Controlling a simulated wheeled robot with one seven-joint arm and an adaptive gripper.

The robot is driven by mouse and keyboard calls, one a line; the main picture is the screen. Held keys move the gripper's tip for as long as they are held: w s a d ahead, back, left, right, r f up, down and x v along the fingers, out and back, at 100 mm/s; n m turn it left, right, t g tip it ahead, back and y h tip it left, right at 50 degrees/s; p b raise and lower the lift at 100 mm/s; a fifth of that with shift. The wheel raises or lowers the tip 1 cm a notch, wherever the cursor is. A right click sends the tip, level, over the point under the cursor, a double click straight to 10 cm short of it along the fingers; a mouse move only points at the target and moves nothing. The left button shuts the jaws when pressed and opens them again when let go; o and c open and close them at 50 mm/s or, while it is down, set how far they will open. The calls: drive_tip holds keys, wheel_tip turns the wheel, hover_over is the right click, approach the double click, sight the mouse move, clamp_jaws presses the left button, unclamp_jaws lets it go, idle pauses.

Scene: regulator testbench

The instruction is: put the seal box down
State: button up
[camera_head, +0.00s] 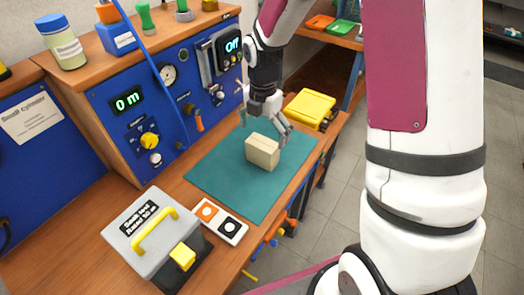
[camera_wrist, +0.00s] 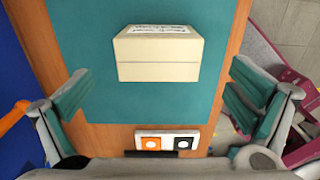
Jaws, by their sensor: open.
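The seal box (camera_head: 262,152) is a small cream box on the teal mat (camera_head: 225,170) on the wooden bench. In the wrist view the box (camera_wrist: 157,58) has a white printed label on its top and lies flat on the mat (camera_wrist: 90,100). My gripper (camera_head: 266,120) is at the box's far side in the head view. In the wrist view my gripper's two fingers (camera_wrist: 163,97) are spread wide, one to each side and well clear of the box. Nothing is between the fingertips. The text on the label is too small to read.
A grey case (camera_head: 150,238) with a yellow handle and a white plate with orange and black spots (camera_head: 219,222) stand near the mat. A blue panel (camera_head: 120,75) rises behind it. A yellow box (camera_head: 310,108) sits to the right. The mat around the box is clear.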

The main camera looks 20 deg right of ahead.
sight(262, 152)
wheel_tip(262, 152, down, 9)
drive_tip(key=shift+a+r, duration=0.15)
drive_tip(key=shift+r, duration=0.05)
idle(0.3)
drive_tip(key=c, duration=1.4)
drive_tip(key=shift+r, duration=0.2)
